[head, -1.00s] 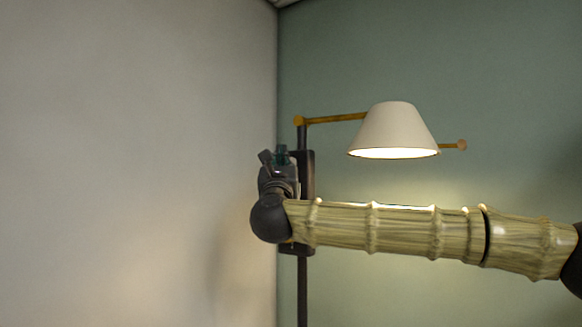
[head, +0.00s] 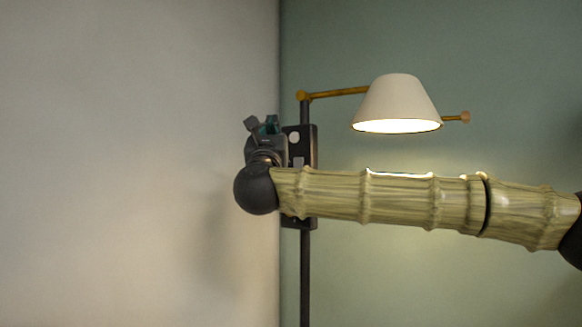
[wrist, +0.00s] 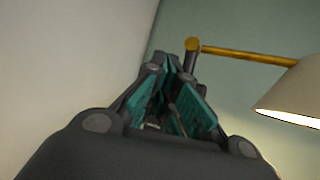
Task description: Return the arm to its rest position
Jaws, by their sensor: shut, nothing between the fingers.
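My gripper (head: 267,124) is at the end of my outstretched arm, left of centre in the head view, pointing up and away in front of the room corner. In the wrist view my gripper (wrist: 172,72) shows its teal finger pads close together at the tips, with nothing between them. My arm, with its bamboo-like links, crosses the head view from the right edge to the dark joint below the gripper.
A lit lamp with a cream shade (head: 397,103) hangs from an orange arm on a dark pole (head: 304,272), just right of my gripper and behind my arm. It also shows at the right of the wrist view (wrist: 295,92). A pale wall (head: 120,160) is on the left.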

